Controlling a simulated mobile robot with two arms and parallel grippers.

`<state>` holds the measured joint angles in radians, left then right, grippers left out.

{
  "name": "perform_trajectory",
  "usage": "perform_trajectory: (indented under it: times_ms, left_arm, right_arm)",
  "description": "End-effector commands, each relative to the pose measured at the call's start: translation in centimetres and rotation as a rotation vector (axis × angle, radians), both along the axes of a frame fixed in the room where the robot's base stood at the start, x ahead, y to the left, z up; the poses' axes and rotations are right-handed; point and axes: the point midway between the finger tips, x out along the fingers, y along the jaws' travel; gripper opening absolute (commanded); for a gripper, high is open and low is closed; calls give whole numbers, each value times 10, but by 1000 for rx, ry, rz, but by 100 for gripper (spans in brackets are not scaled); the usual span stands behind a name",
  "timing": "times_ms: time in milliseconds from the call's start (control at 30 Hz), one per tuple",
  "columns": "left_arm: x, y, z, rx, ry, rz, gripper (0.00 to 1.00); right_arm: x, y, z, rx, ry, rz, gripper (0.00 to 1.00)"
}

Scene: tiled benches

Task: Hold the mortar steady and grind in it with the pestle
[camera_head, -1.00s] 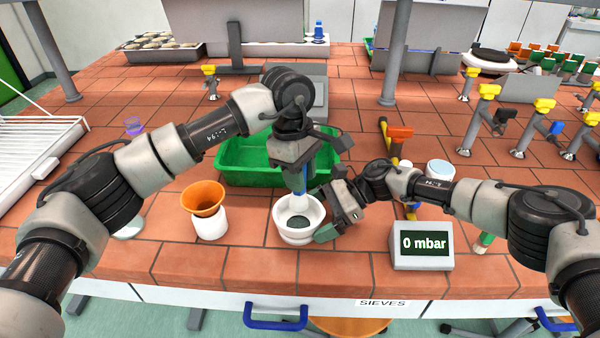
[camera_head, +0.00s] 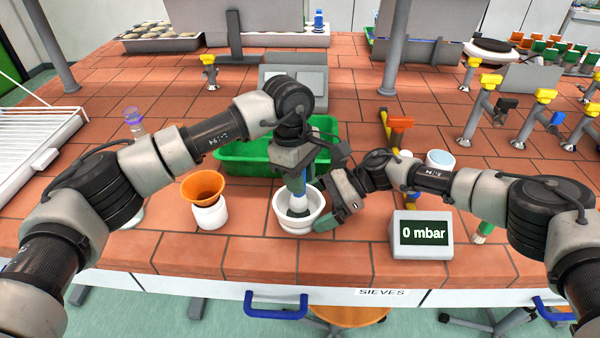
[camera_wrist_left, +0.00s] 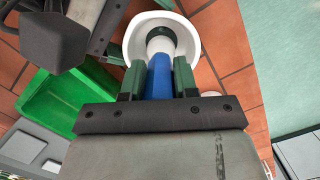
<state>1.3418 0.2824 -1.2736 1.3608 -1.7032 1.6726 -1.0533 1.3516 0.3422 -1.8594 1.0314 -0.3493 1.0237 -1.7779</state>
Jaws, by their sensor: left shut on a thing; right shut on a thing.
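The white mortar (camera_head: 286,219) stands on the red tiled bench near its front edge. My left gripper (camera_head: 297,184) is above it, shut on the pestle, whose blue handle (camera_wrist_left: 159,76) and white lower part show in the left wrist view. The pestle points down into the mortar bowl (camera_wrist_left: 132,42); its tip is over the dark bottom, and I cannot tell whether it touches. My right gripper (camera_head: 330,220) is at the mortar's right side, shut on its rim or wall. The fingers partly hide that side.
A green tray (camera_head: 235,160) lies behind the mortar. An orange funnel on a white container (camera_head: 207,205) stands to the left. A display reading 0 mbar (camera_head: 423,235) stands to the right. Yellow-handled taps (camera_head: 487,90) stand at the back right.

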Motion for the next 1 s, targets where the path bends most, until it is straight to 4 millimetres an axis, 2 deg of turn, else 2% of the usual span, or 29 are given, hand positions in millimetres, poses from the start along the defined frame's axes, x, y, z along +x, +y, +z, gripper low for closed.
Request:
perform_trajectory:
  times_ms: [267,1000]
  left_arm:
    - [0,0,-1,0,-1,0,0]
    - [0,0,-22,0,-1,0,0]
  right_arm:
    - [0,0,1,2,-1,0,82]
    - [0,0,2,2,-1,0,82]
